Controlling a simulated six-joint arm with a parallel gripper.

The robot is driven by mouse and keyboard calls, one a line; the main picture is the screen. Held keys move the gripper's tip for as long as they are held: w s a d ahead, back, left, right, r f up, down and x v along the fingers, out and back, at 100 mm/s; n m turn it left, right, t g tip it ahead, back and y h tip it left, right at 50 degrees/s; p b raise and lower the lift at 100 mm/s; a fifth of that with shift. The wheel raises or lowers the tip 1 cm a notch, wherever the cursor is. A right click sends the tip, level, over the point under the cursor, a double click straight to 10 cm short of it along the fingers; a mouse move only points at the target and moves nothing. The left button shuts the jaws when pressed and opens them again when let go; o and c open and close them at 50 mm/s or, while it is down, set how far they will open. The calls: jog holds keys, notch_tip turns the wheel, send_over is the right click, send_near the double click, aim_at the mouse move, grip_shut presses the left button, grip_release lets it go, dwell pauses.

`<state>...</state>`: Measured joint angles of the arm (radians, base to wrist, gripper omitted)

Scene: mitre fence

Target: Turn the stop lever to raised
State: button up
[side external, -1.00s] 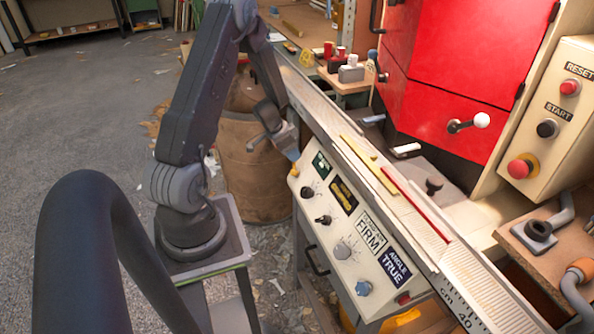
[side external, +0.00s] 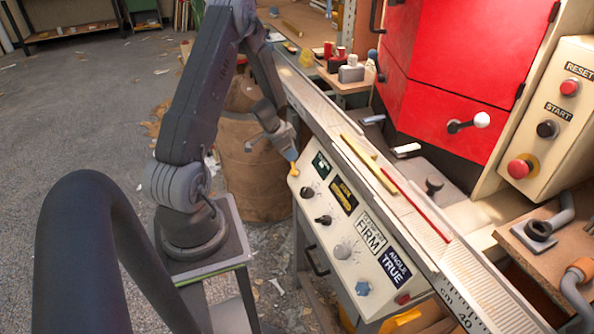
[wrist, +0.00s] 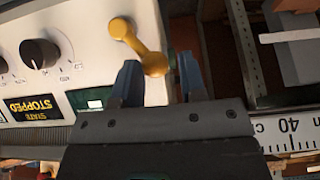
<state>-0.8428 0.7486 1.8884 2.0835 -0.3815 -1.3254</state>
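The stop lever is the yellow lever (wrist: 140,46) at the end of the pale control panel. In the wrist view its round knob end points up and left, and its thicker end lies between my fingertips. In the side view only a small yellow part (side external: 294,169) shows at the panel's upper left corner, just below my gripper (side external: 291,157). In the wrist view my gripper (wrist: 158,68) is open, one finger on each side of the lever's thick end, with visible gaps. The state label (wrist: 33,106) reads STOPPED.
A black dial (wrist: 40,53) and a small green display (wrist: 95,102) are on the panel near the lever. The long fence rail with its scale (side external: 465,305) runs along the panel's far side. A rusty drum (side external: 252,178) stands behind my gripper.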

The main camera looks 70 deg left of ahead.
jog(key=shift+d, duration=0.15)
jog(key=s+r, duration=0.4)
jog(key=s, duration=0.2)
dwell(0.7)
jog(key=shift+w, duration=0.15)
jog(key=w+d+r+t+y, duration=0.2)
jog(key=w+d+r+y, duration=0.15)
jog(key=w+r, duration=0.55)
jog(key=s+d+r+n+y, duration=0.1)
jog(key=d+r+n+y, duration=0.15)
jog(key=d+r, duration=0.7)
jog(key=s+d+r+h, duration=0.2)
jog(key=s+d, duration=0.2)
jog(key=d, duration=0.3)
jog(key=s+d+r+m+g+h, duration=0.1)
jog(key=s+d+r+h, duration=0.1)
jog(key=d, duration=0.5)
jog(key=s+d+r+m+h, duration=0.1)
jog(key=s+d+r+h, duration=0.1)
jog(key=s+d, duration=0.5)
jog(key=shift+d+r+g, duration=0.3)
jog(key=shift+r, duration=0.4)
